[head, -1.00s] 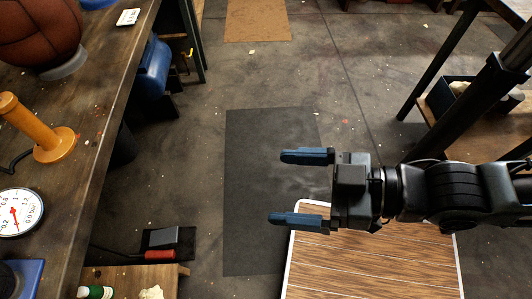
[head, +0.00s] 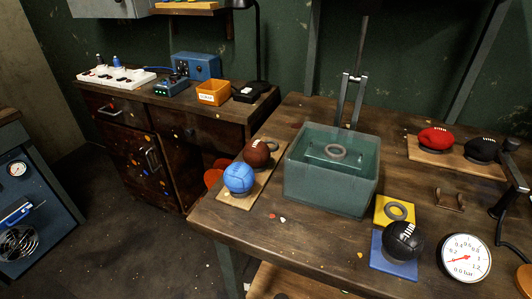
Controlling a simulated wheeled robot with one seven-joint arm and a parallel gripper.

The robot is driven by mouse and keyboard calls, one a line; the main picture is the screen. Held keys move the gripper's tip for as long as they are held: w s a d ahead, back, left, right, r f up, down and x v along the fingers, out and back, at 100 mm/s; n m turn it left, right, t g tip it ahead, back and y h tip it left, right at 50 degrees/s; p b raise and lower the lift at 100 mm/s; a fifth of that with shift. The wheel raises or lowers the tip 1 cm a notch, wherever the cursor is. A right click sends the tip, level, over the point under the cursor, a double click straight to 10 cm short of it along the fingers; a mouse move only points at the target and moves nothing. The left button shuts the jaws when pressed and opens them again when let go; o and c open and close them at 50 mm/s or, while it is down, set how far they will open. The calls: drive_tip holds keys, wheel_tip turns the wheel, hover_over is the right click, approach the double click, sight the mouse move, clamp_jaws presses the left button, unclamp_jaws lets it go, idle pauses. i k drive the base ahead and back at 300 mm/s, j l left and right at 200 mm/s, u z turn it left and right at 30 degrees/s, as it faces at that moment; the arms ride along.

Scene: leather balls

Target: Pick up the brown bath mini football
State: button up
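A small brown football (head: 257,153) with white laces sits on a narrow wooden board (head: 262,181) at the left end of the workbench. A blue ball (head: 239,178) sits just in front of it on the same board. A translucent green bath (head: 333,189) stands to the right of the brown ball, with a grey ring (head: 336,152) visible in it. My gripper is not in view now.
A black ball (head: 402,241) rests on a blue mat, near a yellow pad with a ring (head: 397,211) and a pressure gauge (head: 465,258). Red (head: 436,139) and black (head: 480,150) mini footballs stand on a board at the back right. The floor left of the bench is clear.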

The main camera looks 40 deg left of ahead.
sight(256, 154)
drive_tip(key=j+u, duration=0.2)
drive_tip(key=u, duration=0.15)
drive_tip(key=i+j+u, duration=0.1)
drive_tip(key=u, duration=0.25)
drive_tip(key=i+j+u, duration=0.1)
drive_tip(key=j+u, duration=0.2)
drive_tip(key=i+j+u, duration=0.5)
drive_tip(key=i+j, duration=0.65)
drive_tip(key=i+l, duration=0.1)
drive_tip(key=l, duration=0.1)
